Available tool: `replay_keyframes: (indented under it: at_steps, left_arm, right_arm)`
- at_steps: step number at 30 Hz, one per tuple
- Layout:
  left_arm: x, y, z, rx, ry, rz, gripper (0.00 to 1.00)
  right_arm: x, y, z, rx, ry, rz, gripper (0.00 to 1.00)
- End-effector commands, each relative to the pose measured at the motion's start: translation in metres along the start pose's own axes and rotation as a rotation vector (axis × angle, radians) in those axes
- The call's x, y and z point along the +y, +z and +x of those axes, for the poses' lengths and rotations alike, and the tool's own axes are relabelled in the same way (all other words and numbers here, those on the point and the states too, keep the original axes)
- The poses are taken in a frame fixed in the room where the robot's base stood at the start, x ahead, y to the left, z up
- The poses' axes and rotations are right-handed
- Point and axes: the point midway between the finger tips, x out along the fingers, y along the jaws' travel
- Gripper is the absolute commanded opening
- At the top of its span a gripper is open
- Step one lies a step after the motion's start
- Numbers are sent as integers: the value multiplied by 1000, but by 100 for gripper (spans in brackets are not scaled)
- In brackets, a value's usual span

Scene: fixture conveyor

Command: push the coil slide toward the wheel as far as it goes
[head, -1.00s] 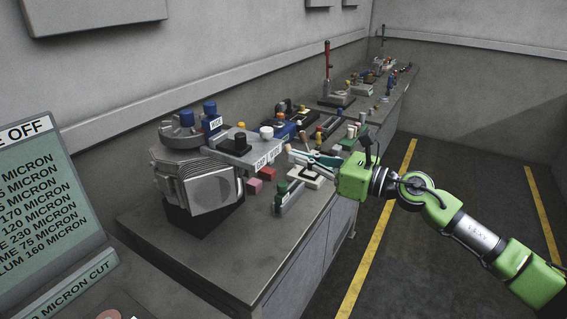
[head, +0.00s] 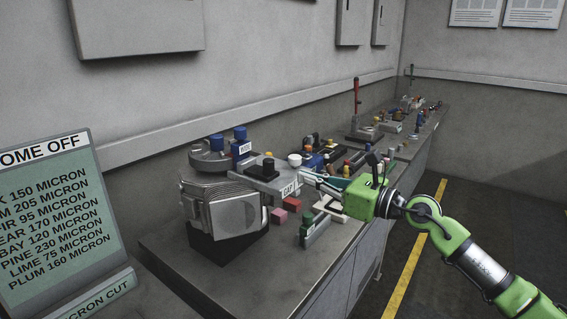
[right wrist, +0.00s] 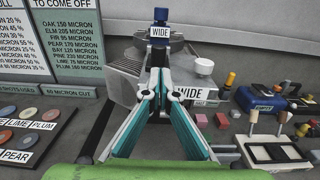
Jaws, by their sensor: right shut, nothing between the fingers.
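The machine (head: 235,212) is a grey ribbed body at the bench's near end. A grey wheel (head: 208,160) with blue knobs lies on top. What appears to be the coil slide (head: 262,182) is a grey bar beside it, with a black knob, a white knob (head: 294,159) and a label on its end. My right gripper (head: 304,176) is shut and empty at the slide's labelled end; contact cannot be told. My left gripper is out of view.
Pink and red blocks (head: 279,216) and a green-knobbed fixture (head: 313,229) stand below my right gripper. Several more fixtures run along the bench (head: 189,256) to the back. A sign board (head: 60,225) stands at the left. The bench's front strip is bare.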

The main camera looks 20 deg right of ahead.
Motion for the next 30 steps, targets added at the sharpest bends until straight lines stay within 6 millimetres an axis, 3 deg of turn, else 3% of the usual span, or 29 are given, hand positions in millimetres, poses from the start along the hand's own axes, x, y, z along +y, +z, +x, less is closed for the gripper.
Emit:
replay_keyframes:
  at_steps: [3, 10, 30]
  left_arm:
    - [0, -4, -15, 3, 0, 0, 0]
    - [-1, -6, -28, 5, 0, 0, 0]
    - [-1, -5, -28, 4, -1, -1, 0]
  right_arm:
    - [1, 6, 27, -4, 2, 3, 0]
    - [1, 2, 62, -1, 2, 2, 0]
    - [1, -1, 84, 0, 1, 0, 0]
